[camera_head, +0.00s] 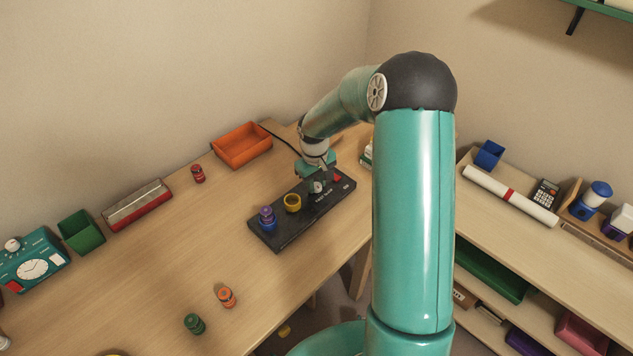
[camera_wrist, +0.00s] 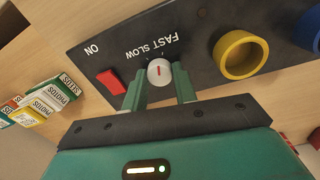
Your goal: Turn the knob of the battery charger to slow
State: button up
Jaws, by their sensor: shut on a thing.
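The battery charger is a long black board (camera_head: 282,235) on the desk, and it also fills the top of the wrist view (camera_wrist: 195,62). Its knob (camera_wrist: 159,72) is small, round and white with a short red mark. The mark stands about upright in the wrist view, near the FAST and SLOW lettering; I cannot tell exactly which word it points at. My gripper (camera_wrist: 160,84) is shut on the knob, one finger on each side. In the head view my gripper (camera_head: 318,186) is over the charger's right half. A red switch (camera_wrist: 111,82) sits by the word ON.
A yellow ring socket (camera_wrist: 241,54) is beside the knob. A purple battery (camera_head: 267,213) stands in the blue socket at the charger's left end. An orange tray (camera_head: 241,146) is behind. Orange (camera_head: 226,297) and green (camera_head: 194,324) batteries stand in front. Labelled slide boxes (camera_wrist: 42,102) lie close by.

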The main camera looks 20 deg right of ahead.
aim_at(316, 187)
jog(key=n, duration=0.9)
jog(key=shift+n, duration=0.3)
dwell(0.4)
jog(key=o, duration=1)
jog(key=r, duration=1.3)
jog(key=shift+s+a+r, duration=0.1)
jog(key=shift+s+r, duration=0.15)
jog(key=shift+r, duration=0.15)
